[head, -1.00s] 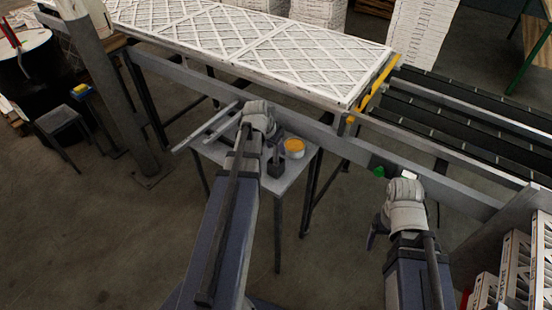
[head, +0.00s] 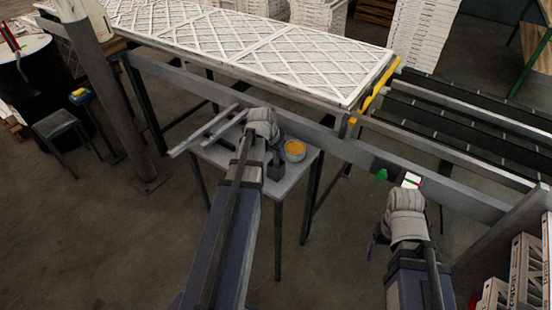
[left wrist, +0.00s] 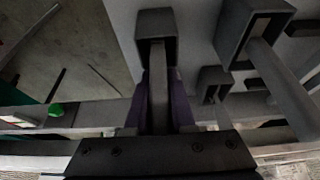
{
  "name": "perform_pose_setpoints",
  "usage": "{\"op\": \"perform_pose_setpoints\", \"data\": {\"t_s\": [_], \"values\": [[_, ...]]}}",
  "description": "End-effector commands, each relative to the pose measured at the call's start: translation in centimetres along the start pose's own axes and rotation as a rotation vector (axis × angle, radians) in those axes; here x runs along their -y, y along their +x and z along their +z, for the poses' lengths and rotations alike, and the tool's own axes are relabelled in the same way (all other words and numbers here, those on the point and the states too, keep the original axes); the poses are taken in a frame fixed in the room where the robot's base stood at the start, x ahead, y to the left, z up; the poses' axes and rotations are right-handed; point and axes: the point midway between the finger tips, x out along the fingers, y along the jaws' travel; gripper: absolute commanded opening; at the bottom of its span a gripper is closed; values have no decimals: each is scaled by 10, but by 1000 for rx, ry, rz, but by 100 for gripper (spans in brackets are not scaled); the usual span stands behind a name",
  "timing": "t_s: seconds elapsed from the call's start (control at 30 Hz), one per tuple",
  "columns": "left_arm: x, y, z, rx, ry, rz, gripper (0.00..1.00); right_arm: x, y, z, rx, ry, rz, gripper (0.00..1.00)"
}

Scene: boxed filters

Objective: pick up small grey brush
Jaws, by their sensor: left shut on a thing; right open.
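The small grey brush (left wrist: 158,78) shows in the left wrist view as a grey handle running into a dark boxy head. My left gripper (left wrist: 160,108) is shut on the handle, one purple finger on each side. In the head view my left gripper (head: 262,125) is over the small grey table (head: 290,185), and its own hand hides the fingertips. Whether the brush touches the tabletop is unclear. My right gripper (head: 404,205) is open and empty at the right, its fingertips mostly hidden.
A yellow-orange tub (head: 294,150) stands on the table, right of my left gripper. Similar dark boxy tools with handles lie close by, such as one (left wrist: 259,28) at upper right. A conveyor frame (head: 330,135) runs behind the table. Boxes (head: 528,262) stand far right.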

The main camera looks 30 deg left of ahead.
Motion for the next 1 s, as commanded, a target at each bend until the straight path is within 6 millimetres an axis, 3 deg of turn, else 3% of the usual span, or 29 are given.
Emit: {"op": "perform_pose_setpoints", "data": {"t_s": [0.1, 0.67, 1.0], "values": [[0, 0, 0, 0, 0, 0, 0, 0, 0, 0, 0, 0, 0, 76], [0, -2, -1, 0, 0, 0, 0, 0, -2, 0, 0, 0, 0, 76], [0, -28, -12, 0, 0, 0, 0, -3, -30, 2, 0, 0, 0, 76]]}}
